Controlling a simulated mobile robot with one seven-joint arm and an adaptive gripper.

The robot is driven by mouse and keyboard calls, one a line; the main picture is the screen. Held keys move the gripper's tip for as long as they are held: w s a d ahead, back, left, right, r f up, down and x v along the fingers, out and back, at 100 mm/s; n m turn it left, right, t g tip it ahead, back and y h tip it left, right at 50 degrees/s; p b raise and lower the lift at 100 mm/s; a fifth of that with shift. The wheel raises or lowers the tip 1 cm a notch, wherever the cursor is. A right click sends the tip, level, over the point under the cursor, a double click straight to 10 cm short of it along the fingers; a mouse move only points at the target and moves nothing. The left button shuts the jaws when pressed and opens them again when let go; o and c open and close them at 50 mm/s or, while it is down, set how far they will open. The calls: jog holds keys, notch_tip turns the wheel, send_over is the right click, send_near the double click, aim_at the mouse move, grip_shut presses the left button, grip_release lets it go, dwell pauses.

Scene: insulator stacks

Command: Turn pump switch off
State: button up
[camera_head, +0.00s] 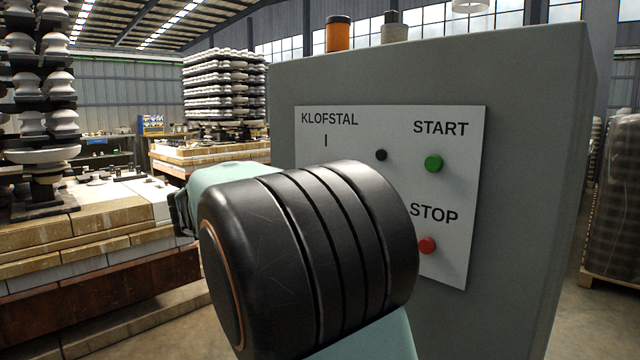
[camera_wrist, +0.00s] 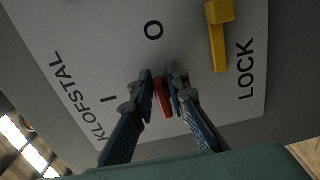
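The pump switch is a small red lever (camera_wrist: 163,98) on the white panel under the KLOFSTAL label, near the marks I and O. In the wrist view, one end of the lever points roughly towards the O. My gripper (camera_wrist: 162,80) has one finger on each side of the lever, close against it, and looks shut on it. In the head view, my arm hides both the lever and my gripper. The panel (camera_head: 462,190) is on the front of a grey cabinet (camera_head: 535,190).
A yellow handle (camera_wrist: 217,40) beside the LOCK label is near my right finger. The head view shows a green START button (camera_head: 433,163), a red STOP button (camera_head: 427,245) and a small black knob (camera_head: 381,155). Insulator stacks (camera_head: 225,90) stand at the left.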

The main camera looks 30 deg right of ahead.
jog(key=shift+o, duration=1)
jog(key=v, duration=1.2)
